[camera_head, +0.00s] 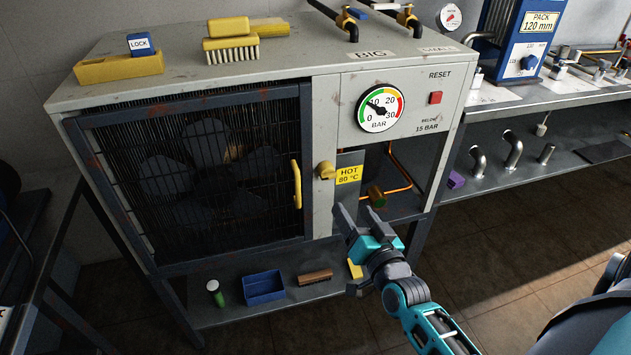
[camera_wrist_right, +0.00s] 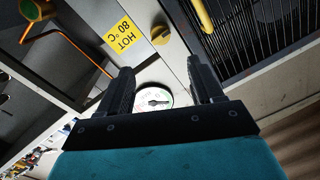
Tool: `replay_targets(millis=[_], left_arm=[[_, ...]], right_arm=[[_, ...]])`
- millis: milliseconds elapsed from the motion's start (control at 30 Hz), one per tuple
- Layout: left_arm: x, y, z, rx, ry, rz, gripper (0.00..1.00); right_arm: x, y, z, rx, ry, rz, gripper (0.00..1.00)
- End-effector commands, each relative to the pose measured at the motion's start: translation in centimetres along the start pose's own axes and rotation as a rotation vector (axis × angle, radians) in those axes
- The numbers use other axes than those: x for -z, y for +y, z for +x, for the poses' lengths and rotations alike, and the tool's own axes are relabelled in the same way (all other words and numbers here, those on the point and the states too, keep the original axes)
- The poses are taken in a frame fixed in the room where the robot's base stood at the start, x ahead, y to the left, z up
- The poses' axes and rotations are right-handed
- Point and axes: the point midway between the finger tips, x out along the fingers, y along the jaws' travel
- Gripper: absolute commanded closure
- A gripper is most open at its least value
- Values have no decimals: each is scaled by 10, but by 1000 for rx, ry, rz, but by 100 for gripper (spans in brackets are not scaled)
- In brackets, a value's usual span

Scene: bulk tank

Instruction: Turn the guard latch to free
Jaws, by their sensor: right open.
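The guard latch is a small yellow knob (camera_head: 325,170) on the white post just right of the guard door. It also shows in the right wrist view as a yellow knob (camera_wrist_right: 160,34), beyond my fingertips. The guard (camera_head: 205,175) is a dark-framed mesh door with a yellow handle (camera_head: 296,184), and it looks closed over a fan. My right gripper (camera_head: 354,214) is open and empty, below and slightly right of the latch and apart from it. Its two dark fingers also show in the right wrist view (camera_wrist_right: 161,72). My left gripper is not in view.
A yellow "HOT 80 °C" label (camera_head: 348,175) sits right of the latch, beside an open bay with copper pipe. A pressure gauge (camera_head: 380,107) and red reset button (camera_head: 436,98) are above. The lower shelf holds a blue bin (camera_head: 264,287) and a brush (camera_head: 315,277).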

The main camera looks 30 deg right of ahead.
Motion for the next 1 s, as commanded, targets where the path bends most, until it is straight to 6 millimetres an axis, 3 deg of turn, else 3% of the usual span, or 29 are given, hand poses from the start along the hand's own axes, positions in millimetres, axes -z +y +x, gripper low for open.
replay_targets(millis=[267, 700, 1000], left_arm=[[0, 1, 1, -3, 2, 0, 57], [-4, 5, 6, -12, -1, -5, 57], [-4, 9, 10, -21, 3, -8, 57]], right_arm=[[2, 2, 13, -3, 12, 8, 34], [2, 2, 93, -2, 12, 7, 34], [2, 2, 126, -3, 10, 6, 34]])
